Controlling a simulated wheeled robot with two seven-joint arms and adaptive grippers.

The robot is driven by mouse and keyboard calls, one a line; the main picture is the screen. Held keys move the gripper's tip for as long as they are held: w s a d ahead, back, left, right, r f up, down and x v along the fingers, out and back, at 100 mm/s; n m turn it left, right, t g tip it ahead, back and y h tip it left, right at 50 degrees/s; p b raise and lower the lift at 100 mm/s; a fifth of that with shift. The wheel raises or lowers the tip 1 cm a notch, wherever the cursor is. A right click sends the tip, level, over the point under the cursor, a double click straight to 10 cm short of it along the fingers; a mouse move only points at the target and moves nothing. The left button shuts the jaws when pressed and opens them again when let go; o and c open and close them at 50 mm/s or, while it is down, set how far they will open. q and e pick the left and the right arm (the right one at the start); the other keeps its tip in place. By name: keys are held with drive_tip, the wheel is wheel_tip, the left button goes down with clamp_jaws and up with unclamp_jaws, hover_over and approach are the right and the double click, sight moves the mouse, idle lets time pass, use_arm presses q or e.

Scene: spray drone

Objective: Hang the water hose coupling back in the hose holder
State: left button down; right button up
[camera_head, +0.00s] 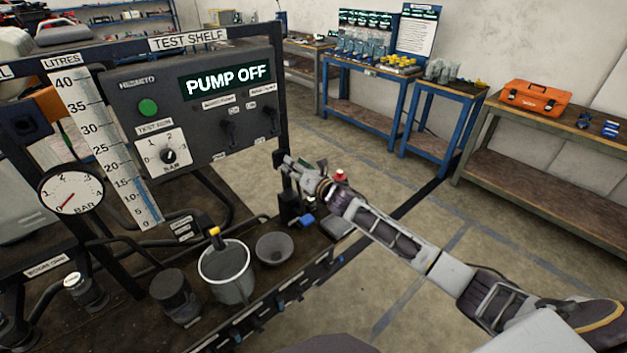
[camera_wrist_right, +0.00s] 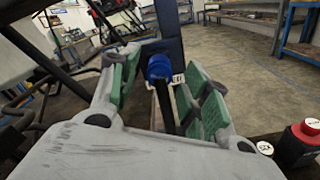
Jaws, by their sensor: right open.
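In the right wrist view, the blue hose coupling (camera_wrist_right: 160,67) sits at the top of a black hose (camera_wrist_right: 164,105), in front of a dark post. It lies between the green finger pads of my right gripper (camera_wrist_right: 164,80), which is open. I cannot tell whether the coupling is seated in the holder; the holder itself is not clearly visible. In the head view my right gripper (camera_head: 292,165) is at the right-hand post of the test shelf, and it hides the coupling. My left gripper is not in view.
A control panel (camera_head: 200,100) reading PUMP OFF is left of the gripper. A clear jug (camera_head: 226,280), a grey bowl (camera_head: 275,249) and a dark canister (camera_head: 175,297) stand on the shelf below. A red-capped bottle (camera_wrist_right: 308,130) is close on the right in the wrist view.

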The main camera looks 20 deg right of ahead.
drive_tip(key=v, duration=1)
idle(0.5)
drive_tip(key=shift+s+r, duration=0.1)
idle(1.1)
